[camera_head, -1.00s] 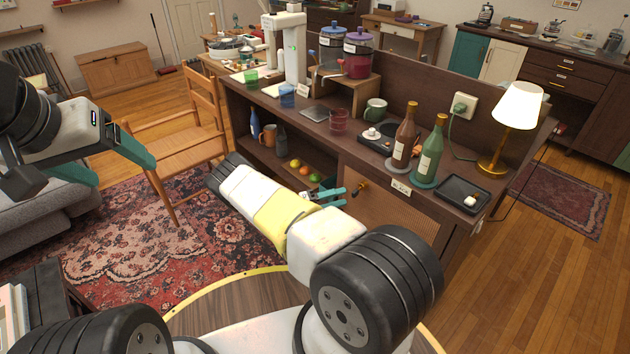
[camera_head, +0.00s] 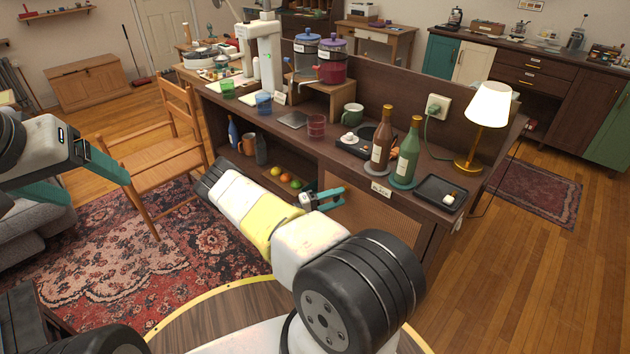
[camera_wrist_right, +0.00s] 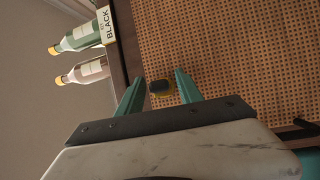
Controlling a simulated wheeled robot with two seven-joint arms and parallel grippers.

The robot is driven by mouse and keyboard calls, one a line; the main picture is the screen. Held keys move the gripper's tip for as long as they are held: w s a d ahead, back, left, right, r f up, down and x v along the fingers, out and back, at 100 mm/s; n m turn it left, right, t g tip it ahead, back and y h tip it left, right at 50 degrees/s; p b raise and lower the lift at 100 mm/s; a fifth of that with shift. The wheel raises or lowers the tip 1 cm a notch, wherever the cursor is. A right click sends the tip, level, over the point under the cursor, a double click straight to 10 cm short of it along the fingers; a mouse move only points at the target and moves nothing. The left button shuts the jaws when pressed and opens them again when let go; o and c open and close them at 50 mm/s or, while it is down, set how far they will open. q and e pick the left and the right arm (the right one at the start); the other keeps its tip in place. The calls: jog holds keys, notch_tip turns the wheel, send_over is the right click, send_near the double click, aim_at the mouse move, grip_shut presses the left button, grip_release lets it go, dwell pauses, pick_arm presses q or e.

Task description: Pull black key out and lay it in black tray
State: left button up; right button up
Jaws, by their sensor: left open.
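The black key (camera_wrist_right: 161,86) sits in a brass-coloured lock on the woven cabinet door, seen in the right wrist view. My right gripper (camera_head: 335,196) is at the door and hides the key in the head view. In the wrist view its teal fingers (camera_wrist_right: 160,85) are open on either side of the key, with small gaps visible. The black tray (camera_head: 434,187) lies on the counter's right end, with a small whitish object (camera_head: 449,198) in it. My left gripper (camera_head: 96,184) is open and empty at the left, away from the counter.
A brown bottle (camera_head: 382,145) and a green bottle (camera_head: 407,158) stand beside the tray, above the "BLACK" label (camera_head: 381,190). A lamp (camera_head: 487,115) stands behind the tray. A wooden chair (camera_head: 165,155) stands left of the counter.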

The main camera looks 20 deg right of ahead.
aim_at(336, 201)
grip_shut()
jog(key=shift+s+a, duration=0.35)
jog(key=shift+a, duration=0.45)
jog(key=shift+s+a, duration=0.3)
jog(key=shift+a, duration=0.5)
jog(key=shift+s+a, duration=0.25)
jog(key=shift+a, duration=0.35)
jog(key=shift+s+a, duration=0.25)
jog(key=shift+a, duration=0.35)
jog(key=shift+s+a, duration=0.25)
jog(key=shift+a, duration=0.35)
